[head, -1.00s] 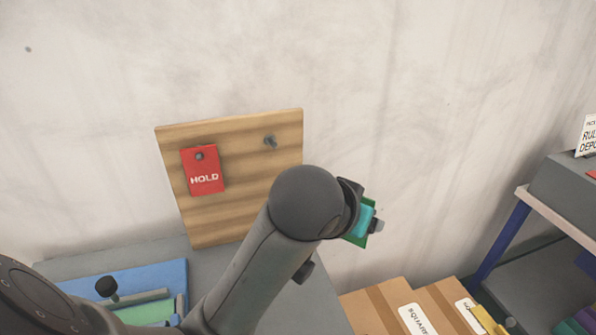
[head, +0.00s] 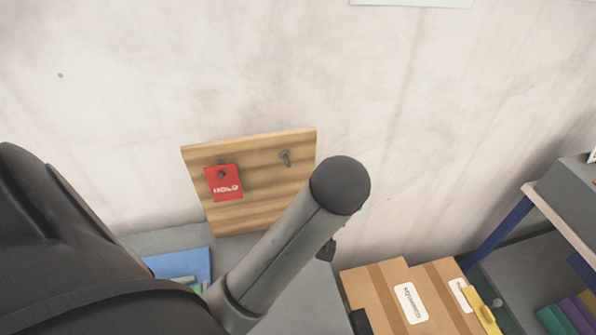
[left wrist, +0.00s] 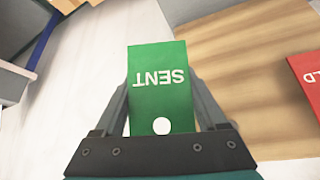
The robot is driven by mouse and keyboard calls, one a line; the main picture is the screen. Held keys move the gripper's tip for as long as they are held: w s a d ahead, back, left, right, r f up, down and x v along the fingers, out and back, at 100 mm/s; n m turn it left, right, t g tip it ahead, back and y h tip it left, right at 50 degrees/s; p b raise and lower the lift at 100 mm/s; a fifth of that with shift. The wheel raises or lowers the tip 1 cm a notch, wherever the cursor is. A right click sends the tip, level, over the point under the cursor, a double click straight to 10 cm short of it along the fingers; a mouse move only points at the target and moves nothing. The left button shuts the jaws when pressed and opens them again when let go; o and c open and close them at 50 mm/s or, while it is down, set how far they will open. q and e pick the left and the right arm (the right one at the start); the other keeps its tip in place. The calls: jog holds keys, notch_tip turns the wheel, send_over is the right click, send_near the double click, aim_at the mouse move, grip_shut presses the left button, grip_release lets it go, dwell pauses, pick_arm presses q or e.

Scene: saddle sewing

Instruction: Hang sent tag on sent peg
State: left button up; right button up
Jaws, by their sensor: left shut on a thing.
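The green SENT tag (left wrist: 158,65) is in the left wrist view, its lettering upside down and its round hole near the gripper's base. My left gripper (left wrist: 160,90) is shut on it, with a finger along each side. In the head view my arm hides the tag and most of that gripper. The wooden board (head: 268,195) stands against the wall and carries a bare grey peg (head: 286,157) at its upper right. The tag's distance from this peg cannot be told. The board also shows in the left wrist view (left wrist: 245,55). My right gripper is not in view.
A red HOLD tag (head: 227,182) hangs on the board's left peg. A blue tray (head: 180,262) lies on the grey surface below. Cardboard boxes (head: 375,285) stand at the lower right, beside a shelf with blue posts (head: 500,230). The wall right of the board is clear.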

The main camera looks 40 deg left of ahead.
pick_arm(q)
jog(key=s+a+r+n+g+p, duration=0.1)
jog(key=s+a+n+g+p, duration=0.1)
jog(key=s+p, duration=0.4)
jog(key=shift+a+n+g+p, duration=0.4)
jog(key=shift+a+n+p, duration=0.2)
jog(key=shift+n+p, duration=0.5)
jog(key=shift+r, duration=0.15)
jog(key=shift+w+a+f, duration=0.1)
jog(key=shift+w+a, duration=0.75)
jog(key=shift+a, duration=0.25)
jog(key=shift+w+a+f, duration=0.15)
jog(key=shift+w+a, duration=0.7)
jog(key=shift+a, duration=0.2)
jog(key=shift+w+a+f, duration=0.1)
jog(key=shift+w+a, duration=0.75)
jog(key=shift+a, duration=0.25)
jog(key=shift+w+a+f, duration=0.3)
jog(key=shift+w+a, duration=0.05)
jog(key=shift+a, duration=0.05)
